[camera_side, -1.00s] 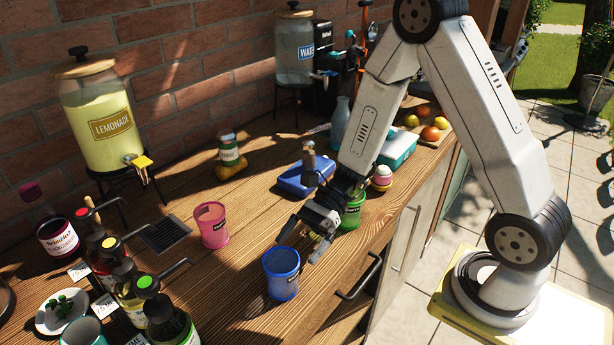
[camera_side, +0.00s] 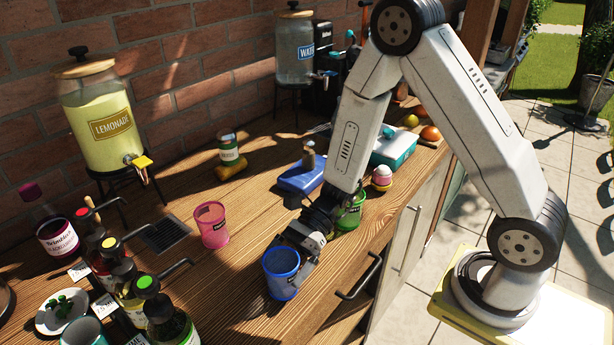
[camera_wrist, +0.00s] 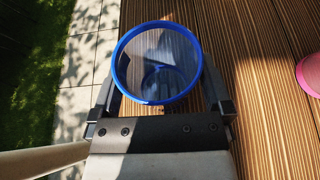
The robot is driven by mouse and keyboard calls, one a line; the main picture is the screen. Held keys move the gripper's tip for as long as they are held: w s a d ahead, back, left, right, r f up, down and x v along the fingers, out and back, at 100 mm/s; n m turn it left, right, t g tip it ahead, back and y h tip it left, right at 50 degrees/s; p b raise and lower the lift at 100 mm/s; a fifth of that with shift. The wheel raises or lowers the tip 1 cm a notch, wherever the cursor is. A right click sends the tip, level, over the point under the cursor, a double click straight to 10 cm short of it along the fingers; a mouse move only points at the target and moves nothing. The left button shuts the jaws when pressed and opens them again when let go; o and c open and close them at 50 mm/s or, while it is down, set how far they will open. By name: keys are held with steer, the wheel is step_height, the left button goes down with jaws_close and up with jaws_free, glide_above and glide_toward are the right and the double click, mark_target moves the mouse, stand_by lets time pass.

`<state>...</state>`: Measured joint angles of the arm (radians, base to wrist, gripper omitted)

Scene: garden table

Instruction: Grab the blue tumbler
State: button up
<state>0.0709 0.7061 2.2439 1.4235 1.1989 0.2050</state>
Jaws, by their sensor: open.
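The blue tumbler (camera_side: 281,279) stands upright on the wooden counter near its front edge. In the wrist view its round blue rim (camera_wrist: 121,78) faces the camera and it looks empty. My gripper (camera_side: 292,262) is at the tumbler, reaching in from its upper right in the side view. In the wrist view the open fingers of my gripper (camera_wrist: 160,98) lie to either side of the tumbler. I cannot tell whether either finger touches its wall.
A pink tumbler (camera_side: 212,226) stands left of my gripper and a green tumbler (camera_side: 349,214) stands close behind it. Several syrup bottles (camera_side: 170,318) with pumps crowd the left front. The wood between the pink and blue tumblers is clear.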

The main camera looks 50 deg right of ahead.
steer(key=c, duration=0.9)
steer(key=shift+r, duration=0.1)
steer(key=shift+r, duration=4.9)
